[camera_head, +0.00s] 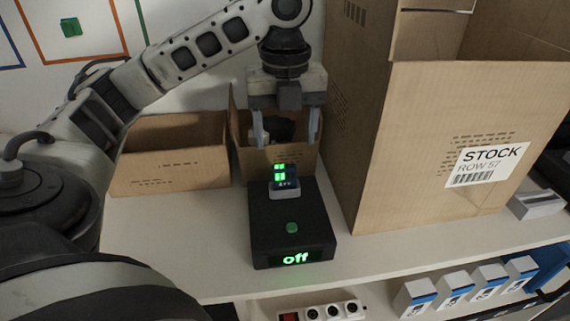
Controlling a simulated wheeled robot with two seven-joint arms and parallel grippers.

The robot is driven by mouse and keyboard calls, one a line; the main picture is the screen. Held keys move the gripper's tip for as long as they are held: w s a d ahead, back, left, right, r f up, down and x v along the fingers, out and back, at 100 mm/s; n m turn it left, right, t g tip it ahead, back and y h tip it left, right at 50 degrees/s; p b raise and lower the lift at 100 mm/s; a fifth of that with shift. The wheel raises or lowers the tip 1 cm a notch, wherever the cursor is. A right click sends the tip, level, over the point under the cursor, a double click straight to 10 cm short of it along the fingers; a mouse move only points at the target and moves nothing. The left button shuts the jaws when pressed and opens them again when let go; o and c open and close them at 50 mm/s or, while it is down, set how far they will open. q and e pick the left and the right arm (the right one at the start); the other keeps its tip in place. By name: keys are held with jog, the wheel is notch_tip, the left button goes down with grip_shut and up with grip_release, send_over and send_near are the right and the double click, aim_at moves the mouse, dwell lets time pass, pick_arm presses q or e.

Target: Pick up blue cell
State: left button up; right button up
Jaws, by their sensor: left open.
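A small cell (287,183) with a dark bluish face and lit green blocks stands at the back of a black device (262,222). The device has a green button (292,227) on top and a glowing green "off" sign on its front. My left gripper (287,138) hangs above and slightly behind the cell in the picture, its two fingers spread and pointing down. Nothing is between the fingers except the background carton. A gap shows between the fingertips and the cell. My right gripper is not in view.
A low open carton (170,180) stands behind left, and another open carton (242,157) stands behind the gripper. A tall "STOCK" carton (420,120) is close on the right. The white tabletop (180,235) is clear left of the device. Several white-blue boxes and a power strip (320,312) sit below.

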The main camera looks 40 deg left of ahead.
aim_at(284, 166)
pick_arm(q)
jog(key=f, duration=0.8)
jog(key=shift+s, duration=0.25)
jog(key=shift+r, duration=0.1)
jog(key=c, duration=1.3)
